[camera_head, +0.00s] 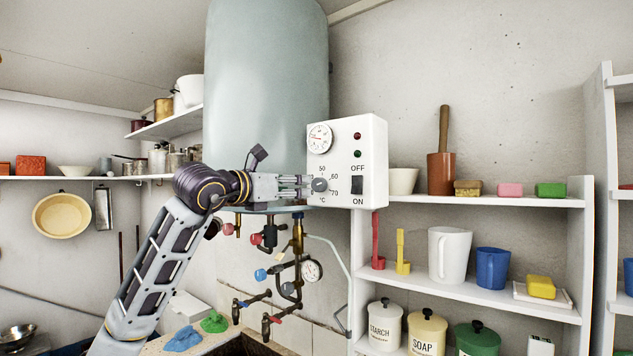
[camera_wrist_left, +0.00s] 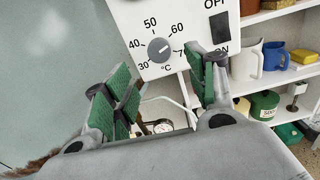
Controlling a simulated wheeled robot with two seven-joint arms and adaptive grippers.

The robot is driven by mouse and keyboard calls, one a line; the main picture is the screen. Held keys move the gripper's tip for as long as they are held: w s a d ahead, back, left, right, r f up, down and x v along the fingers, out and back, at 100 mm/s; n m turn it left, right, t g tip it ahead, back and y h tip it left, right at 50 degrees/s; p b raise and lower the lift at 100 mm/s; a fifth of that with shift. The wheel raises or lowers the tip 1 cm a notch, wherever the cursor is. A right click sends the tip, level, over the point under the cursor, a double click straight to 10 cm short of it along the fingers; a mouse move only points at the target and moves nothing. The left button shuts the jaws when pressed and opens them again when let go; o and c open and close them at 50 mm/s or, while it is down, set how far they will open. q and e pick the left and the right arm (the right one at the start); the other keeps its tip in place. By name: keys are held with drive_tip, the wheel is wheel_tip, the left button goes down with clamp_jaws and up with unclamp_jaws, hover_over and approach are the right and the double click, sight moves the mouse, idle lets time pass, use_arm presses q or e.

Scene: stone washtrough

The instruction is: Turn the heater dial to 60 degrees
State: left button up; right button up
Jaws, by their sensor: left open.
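The heater dial (camera_head: 320,185) is a round grey knob on the front of the white control box (camera_head: 350,130). Numbers from 30 to 70 and a °C mark surround the knob in the left wrist view (camera_wrist_left: 160,50). A light mark on the knob seems to point up and right, but its exact reading is too small to tell. My left gripper (camera_head: 304,186) is open with its fingertips close to the dial. In the left wrist view its green-padded fingers (camera_wrist_left: 165,80) stand apart below and either side of the knob, with nothing between them. My right gripper is not in view.
The box also has a round gauge (camera_head: 319,138), two lamps and a black ON/OFF switch (camera_head: 357,183) right of the dial. The large blue-grey tank (camera_head: 265,80) stands behind my gripper. Pipes and valves (camera_head: 290,250) hang below. A shelf (camera_head: 470,290) with jugs is at right.

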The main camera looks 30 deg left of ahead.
sight(317, 185)
use_arm(q)
drive_tip(key=shift+w+d+p, duration=0.2)
drive_tip(key=shift+w+p, duration=0.55)
drive_tip(key=shift+w, duration=1.45)
drive_tip(key=shift+w+d+p, duration=0.15)
drive_tip(key=shift+w+p, duration=0.6)
drive_tip(key=shift+w, duration=1.4)
drive_tip(key=c, duration=1.1)
drive_tip(key=shift+o, duration=0.2)
drive_tip(key=shift+f+n+b, duration=0.15)
drive_tip(key=shift+n+b, duration=0.65)
drive_tip(key=shift+n, duration=0.3)
drive_tip(key=o, duration=1.1)
drive_tip(key=shift+d, duration=0.1)
drive_tip(key=shift+c, duration=0.2)
drive_tip(key=shift+s, duration=0.2)
drive_tip(key=s, duration=1.1)
drive_tip(key=shift+s+a+r, duration=0.2)
drive_tip(key=shift+s+a, duration=0.1)
drive_tip(key=shift+a, duration=0.1)
